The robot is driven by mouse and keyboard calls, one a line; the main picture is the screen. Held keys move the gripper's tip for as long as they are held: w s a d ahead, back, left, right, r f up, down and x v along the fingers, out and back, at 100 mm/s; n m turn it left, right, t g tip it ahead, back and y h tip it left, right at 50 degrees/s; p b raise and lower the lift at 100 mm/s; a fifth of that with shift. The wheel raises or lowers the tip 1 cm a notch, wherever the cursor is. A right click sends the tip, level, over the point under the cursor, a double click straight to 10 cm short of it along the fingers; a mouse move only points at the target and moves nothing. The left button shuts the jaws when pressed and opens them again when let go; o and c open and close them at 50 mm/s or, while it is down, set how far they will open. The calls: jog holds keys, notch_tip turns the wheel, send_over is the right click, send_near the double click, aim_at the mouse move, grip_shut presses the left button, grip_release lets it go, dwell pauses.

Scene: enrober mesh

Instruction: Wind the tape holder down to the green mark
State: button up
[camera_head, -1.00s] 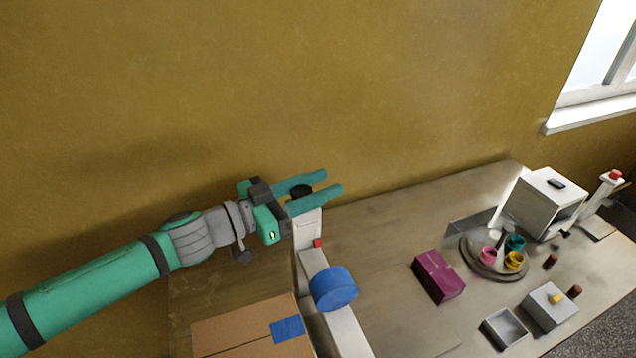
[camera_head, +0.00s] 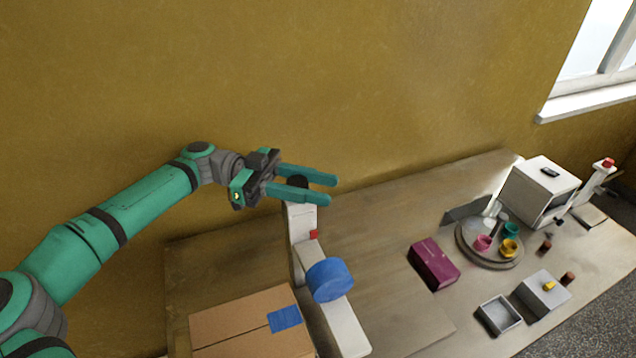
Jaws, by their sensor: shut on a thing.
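The tape holder is a white stand (camera_head: 303,220) with an upright post on the bench. A blue tape roll (camera_head: 330,280) sits at its front, above a long white base (camera_head: 346,330). A small red piece (camera_head: 313,234) shows on the post above the roll. A dark round knob (camera_head: 297,182) tops the post. My gripper (camera_head: 322,188) is at the knob, its two green fingers pointing right, one on either side of it. It is shut on the knob, partly hidden by the near finger. I cannot see a green mark.
A cardboard box (camera_head: 240,325) with a blue patch lies left of the stand. A magenta box (camera_head: 434,263) and a round tray (camera_head: 468,254) with small cups are to the right. A white machine (camera_head: 537,190) stands farther right. The wall is behind my gripper.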

aim_at(289, 180)
jog(key=shift+s+a+m+g+y, duration=0.15)
jog(key=shift+m+g+y, duration=0.2)
jog(key=shift+m+g, duration=0.25)
jog(key=shift+s+m+g+y, duration=0.15)
jog(key=shift+m+g+y, duration=0.25)
jog(key=shift+g, duration=0.4)
jog(key=shift+s, duration=0.1)
jog(key=o, duration=1.1)
jog(key=shift+c, duration=0.2)
jog(key=shift+w+a, duration=0.25)
jog(key=shift+w, duration=0.05)
jog(key=shift+v, duration=3.45)
jog(key=shift+w+f, duration=0.1)
